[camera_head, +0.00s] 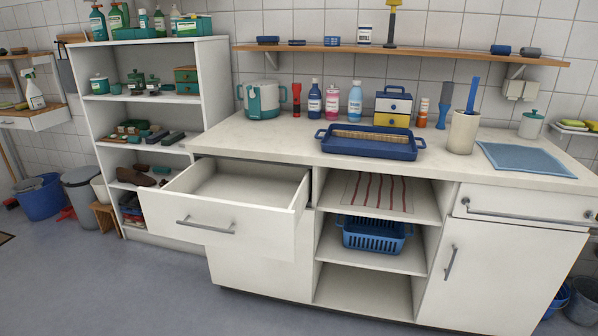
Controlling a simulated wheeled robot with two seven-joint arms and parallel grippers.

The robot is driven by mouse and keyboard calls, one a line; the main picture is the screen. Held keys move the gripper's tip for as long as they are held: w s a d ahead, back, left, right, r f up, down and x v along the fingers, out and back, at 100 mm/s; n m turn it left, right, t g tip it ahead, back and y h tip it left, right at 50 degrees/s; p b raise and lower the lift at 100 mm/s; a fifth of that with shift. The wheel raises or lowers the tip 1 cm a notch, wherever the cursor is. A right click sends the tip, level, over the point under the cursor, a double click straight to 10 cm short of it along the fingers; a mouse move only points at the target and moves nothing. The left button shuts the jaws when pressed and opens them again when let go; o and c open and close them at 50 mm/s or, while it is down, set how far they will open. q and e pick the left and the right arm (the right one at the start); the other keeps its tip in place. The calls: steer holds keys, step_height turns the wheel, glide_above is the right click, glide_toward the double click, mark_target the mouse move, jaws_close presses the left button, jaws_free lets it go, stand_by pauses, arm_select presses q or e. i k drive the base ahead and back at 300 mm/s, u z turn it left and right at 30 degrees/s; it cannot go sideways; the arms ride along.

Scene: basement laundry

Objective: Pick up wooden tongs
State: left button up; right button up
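I cannot pick out any wooden tongs for certain. A cream crock (462,132) on the counter holds an upright blue-handled utensil (472,95); whether anything else is inside is hidden. A blue tray (369,152) on the counter has a tan, woven-looking surface inside, too small to make out. A white drawer (215,217) at the left of the counter is pulled open, and the visible part of its inside looks empty. Neither of my grippers is in view.
A blue cloth (525,158) lies at right. A blue basket (373,236) sits in the open shelves below. The open drawer juts over clear floor (120,285).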

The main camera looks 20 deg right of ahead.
mark_target(385, 137)
steer(key=z, duration=1.5)
steer(key=i, duration=1.5)
